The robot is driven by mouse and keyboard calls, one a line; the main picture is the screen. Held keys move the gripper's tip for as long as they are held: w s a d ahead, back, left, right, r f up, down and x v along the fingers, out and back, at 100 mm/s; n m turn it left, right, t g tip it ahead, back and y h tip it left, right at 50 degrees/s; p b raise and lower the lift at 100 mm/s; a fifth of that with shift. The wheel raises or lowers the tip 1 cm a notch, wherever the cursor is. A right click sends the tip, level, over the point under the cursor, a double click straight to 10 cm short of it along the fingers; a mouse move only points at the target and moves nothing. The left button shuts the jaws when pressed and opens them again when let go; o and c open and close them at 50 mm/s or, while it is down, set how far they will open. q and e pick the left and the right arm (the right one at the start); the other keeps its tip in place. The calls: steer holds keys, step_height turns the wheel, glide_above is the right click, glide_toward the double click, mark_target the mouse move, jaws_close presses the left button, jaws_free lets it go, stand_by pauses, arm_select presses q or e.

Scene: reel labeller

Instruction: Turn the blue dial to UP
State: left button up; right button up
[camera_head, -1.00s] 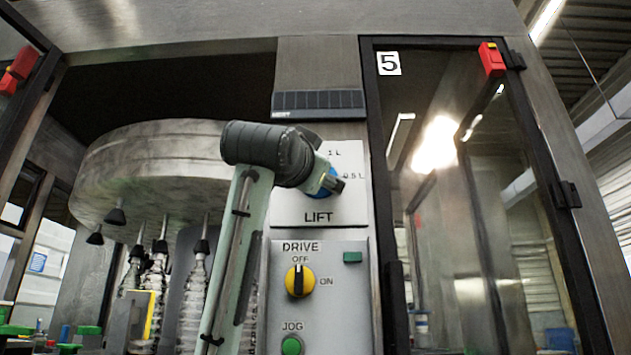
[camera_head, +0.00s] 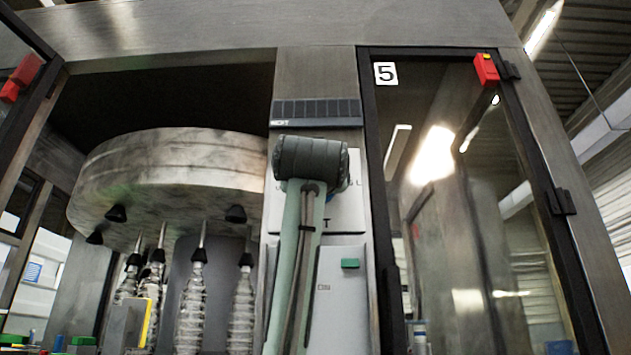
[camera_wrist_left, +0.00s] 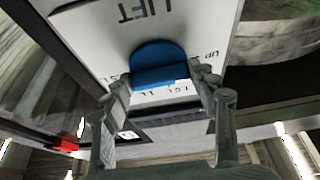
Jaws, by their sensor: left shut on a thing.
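The blue dial (camera_wrist_left: 158,55) sits on the white LIFT plate (camera_wrist_left: 95,30), seen upside down in the left wrist view. UP is printed to the right of the dial there, with 0.5 L to the left and 1 L below, partly covered. My left gripper (camera_wrist_left: 158,84) is shut on the blue dial, one finger at each side of its raised grip. I cannot tell exactly which mark the dial points to. In the head view my left arm covers the dial and most of the LIFT plate (camera_head: 345,215). My right gripper is not in view.
A glass door (camera_head: 460,200) marked 5 stands at the right. A large round drum (camera_head: 165,180) with hanging nozzles and bottles is at the left.

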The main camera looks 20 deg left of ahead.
arm_select(q)
steer(key=shift+f, duration=0.1)
steer(key=o, duration=1.2)
steer(key=shift+c, duration=0.2)
steer(key=v, duration=1.2)
